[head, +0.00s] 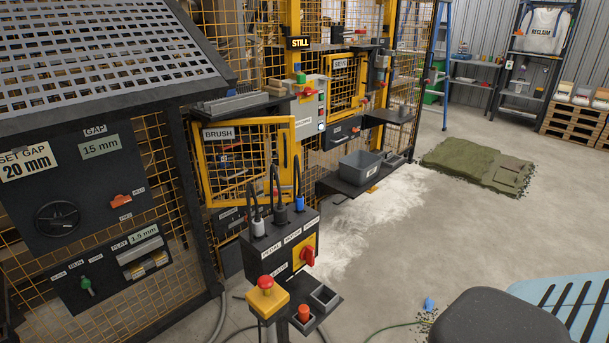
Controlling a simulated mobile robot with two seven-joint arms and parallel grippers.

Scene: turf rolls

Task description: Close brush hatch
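The brush hatch (245,160) is a yellow-framed mesh door marked BRUSH, left of centre in the head view. A dark upright handle (285,151) is near its right edge. I cannot tell from this angle whether the hatch is fully against its frame or ajar. The plugs and cables on the post box in front hide part of its lower right. Neither of my grippers is in view, and nothing is seen touching the hatch.
A control post (278,245) with a yellow-based red button (267,286) stands in front of the hatch. A grey bin (361,167) sits on a ledge to the right. A dark rounded object (500,318) fills the lower right. A green mat (478,165) lies on the otherwise mostly open floor.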

